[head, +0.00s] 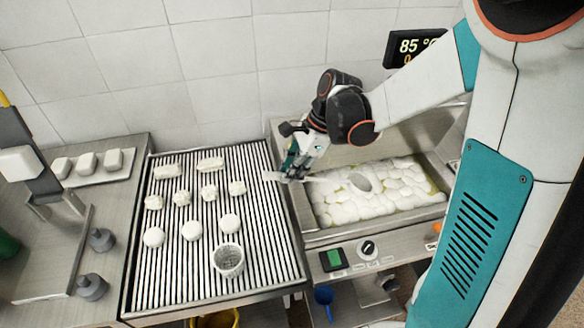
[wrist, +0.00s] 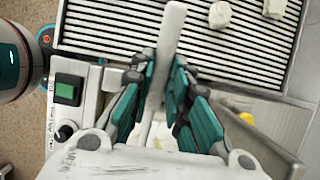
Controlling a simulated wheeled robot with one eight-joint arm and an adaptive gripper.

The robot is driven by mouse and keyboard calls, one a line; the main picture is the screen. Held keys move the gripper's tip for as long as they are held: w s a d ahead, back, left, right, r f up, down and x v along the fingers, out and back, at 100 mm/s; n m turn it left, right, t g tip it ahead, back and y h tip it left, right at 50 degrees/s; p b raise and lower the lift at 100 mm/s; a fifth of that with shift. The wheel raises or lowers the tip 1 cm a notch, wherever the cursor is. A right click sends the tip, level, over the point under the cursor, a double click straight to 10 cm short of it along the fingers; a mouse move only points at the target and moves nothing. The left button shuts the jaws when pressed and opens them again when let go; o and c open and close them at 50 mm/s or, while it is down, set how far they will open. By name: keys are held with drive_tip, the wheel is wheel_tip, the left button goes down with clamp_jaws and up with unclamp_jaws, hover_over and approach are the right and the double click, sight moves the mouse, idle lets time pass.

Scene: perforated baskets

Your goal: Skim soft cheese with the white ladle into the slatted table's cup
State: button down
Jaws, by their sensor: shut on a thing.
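My gripper (head: 292,172) is shut on the handle of the white ladle (head: 360,183), at the left edge of the vat. In the wrist view the pale handle (wrist: 167,50) runs between the teal fingers of my gripper (wrist: 162,88). The ladle's bowl is over the white soft cheese (head: 345,208) in the vat (head: 318,238); I cannot tell how deep it sits or whether it holds cheese. The white perforated cup (head: 229,261) stands on the slatted table (head: 265,265), near its front, left of the vat.
Several white cheese pieces (head: 191,231) lie on the slatted table behind and left of the cup. A steel bench with a press (head: 30,155) and weights (head: 92,287) is at the left. A display (head: 415,46) reading 85 °C hangs above the vat. A control knob (head: 368,249) is on the vat's front.

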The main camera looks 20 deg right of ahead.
drive_tip(key=shift+f+b, duration=3.1)
drive_tip(key=shift+f, duration=1.6)
drive_tip(key=shift+r+h+p, duration=0.55)
drive_tip(key=shift+r+p, duration=2.45)
drive_tip(key=shift+r, duration=0.85)
drive_tip(key=shift+r+h+p, duration=0.55)
drive_tip(key=shift+r+p, duration=2.4)
drive_tip(key=shift+r, duration=0.9)
